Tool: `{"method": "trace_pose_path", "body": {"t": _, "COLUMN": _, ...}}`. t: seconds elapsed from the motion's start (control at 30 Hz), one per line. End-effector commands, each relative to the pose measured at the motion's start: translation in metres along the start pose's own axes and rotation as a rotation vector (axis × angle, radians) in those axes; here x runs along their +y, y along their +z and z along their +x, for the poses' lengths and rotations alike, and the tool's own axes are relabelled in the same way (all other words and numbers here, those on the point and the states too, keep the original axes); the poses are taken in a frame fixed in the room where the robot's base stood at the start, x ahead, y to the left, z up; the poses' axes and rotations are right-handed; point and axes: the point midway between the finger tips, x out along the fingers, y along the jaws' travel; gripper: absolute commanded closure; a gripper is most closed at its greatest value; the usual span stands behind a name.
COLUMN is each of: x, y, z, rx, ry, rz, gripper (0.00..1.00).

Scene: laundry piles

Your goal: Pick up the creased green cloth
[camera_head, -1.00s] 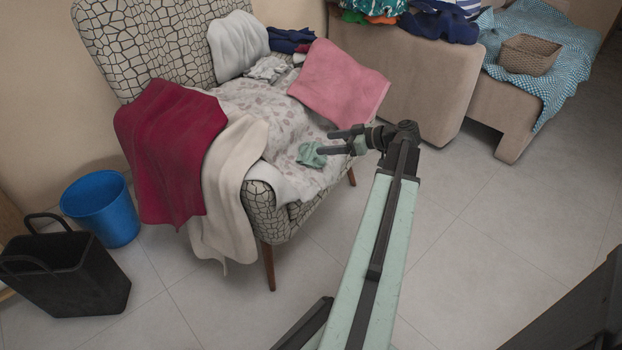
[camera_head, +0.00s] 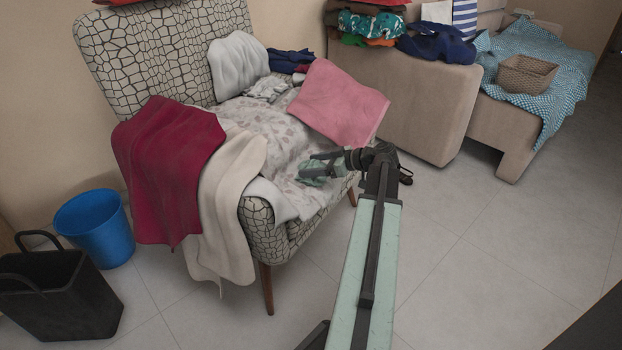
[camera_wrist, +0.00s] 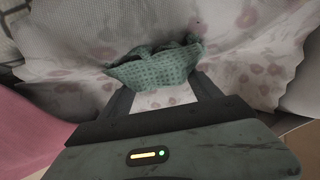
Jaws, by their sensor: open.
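The creased green cloth (camera_wrist: 155,68) lies bunched on the patterned sheet of the armchair seat. In the head view the green cloth (camera_head: 312,173) is partly covered by my gripper (camera_head: 318,166). In the wrist view my gripper (camera_wrist: 160,90) is open, with its two fingers apart and reaching to the near edge of the cloth. The cloth sits across and just beyond the fingertips. Whether the fingers touch it I cannot tell.
The armchair (camera_head: 260,218) also bears a pink cloth (camera_head: 338,100), a dark red cloth (camera_head: 165,170) and a cream cloth (camera_head: 225,205). A blue bin (camera_head: 95,228) and a black basket (camera_head: 60,295) stand at left. The floor at right is clear.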

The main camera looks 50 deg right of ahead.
Motion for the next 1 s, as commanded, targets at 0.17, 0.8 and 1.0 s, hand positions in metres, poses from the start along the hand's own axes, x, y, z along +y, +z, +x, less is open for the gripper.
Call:
{"method": "trace_pose_path", "body": {"t": 0.17, "x": 0.000, "y": -0.001, "z": -0.001, "rx": 0.000, "ry": 0.000, "rz": 0.000, "gripper": 0.44}}
{"method": "trace_pose_path", "body": {"t": 0.8, "x": 0.000, "y": -0.017, "z": -0.007, "rx": 0.000, "ry": 0.000, "rz": 0.000, "gripper": 0.93}}
{"method": "trace_pose_path", "body": {"t": 1.0, "x": 0.000, "y": -0.043, "z": -0.018, "rx": 0.000, "ry": 0.000, "rz": 0.000, "gripper": 0.93}}
